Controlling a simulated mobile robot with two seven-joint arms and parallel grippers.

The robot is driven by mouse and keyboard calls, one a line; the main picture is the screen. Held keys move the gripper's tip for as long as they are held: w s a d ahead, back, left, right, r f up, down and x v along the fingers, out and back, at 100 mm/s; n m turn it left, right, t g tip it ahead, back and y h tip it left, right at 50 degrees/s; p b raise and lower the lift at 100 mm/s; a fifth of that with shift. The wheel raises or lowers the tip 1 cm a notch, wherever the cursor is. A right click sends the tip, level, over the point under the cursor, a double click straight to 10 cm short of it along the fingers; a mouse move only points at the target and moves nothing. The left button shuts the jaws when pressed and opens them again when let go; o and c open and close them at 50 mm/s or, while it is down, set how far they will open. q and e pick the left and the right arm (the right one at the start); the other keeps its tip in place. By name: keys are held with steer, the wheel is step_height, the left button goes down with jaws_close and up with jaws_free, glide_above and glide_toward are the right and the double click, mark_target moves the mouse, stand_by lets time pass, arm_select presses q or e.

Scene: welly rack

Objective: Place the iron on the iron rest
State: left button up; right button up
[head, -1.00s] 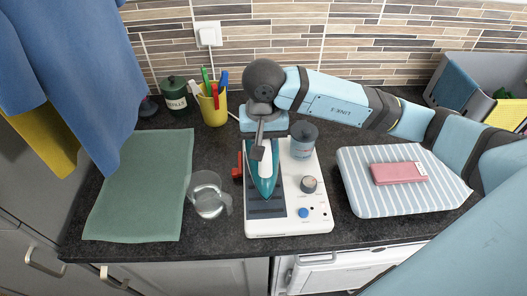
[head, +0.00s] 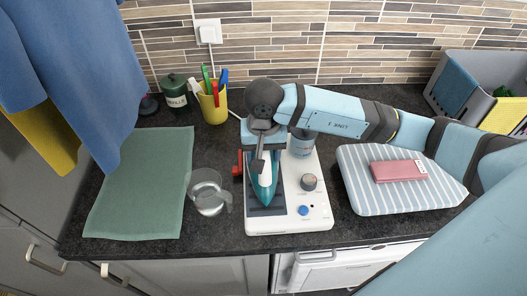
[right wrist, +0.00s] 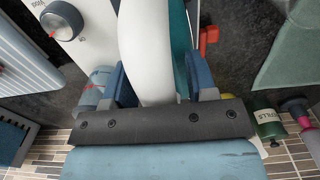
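The teal and white iron (head: 264,192) is over the dark strip on the left of the white iron rest (head: 290,222), its pointed end towards the counter's front edge. My right gripper (head: 261,158) is shut on the iron's handle from above and behind. In the right wrist view, the white handle (right wrist: 145,45) runs between the two blue fingers (right wrist: 160,80). The gripper hides the rear of the iron in the head view, and I cannot tell whether its sole touches the strip. My left gripper is not in view.
A glass jug (head: 208,193) and green cloth (head: 140,190) lie left of the rest. A grey-blue canister (head: 302,143) stands at its back right. A yellow pen cup (head: 213,106) is behind.

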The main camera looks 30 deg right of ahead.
steer(key=shift+r, duration=0.35)
step_height(320, 180, up, 12)
steer(key=shift+f+b, duration=0.15)
steer(key=shift+b, duration=0.6)
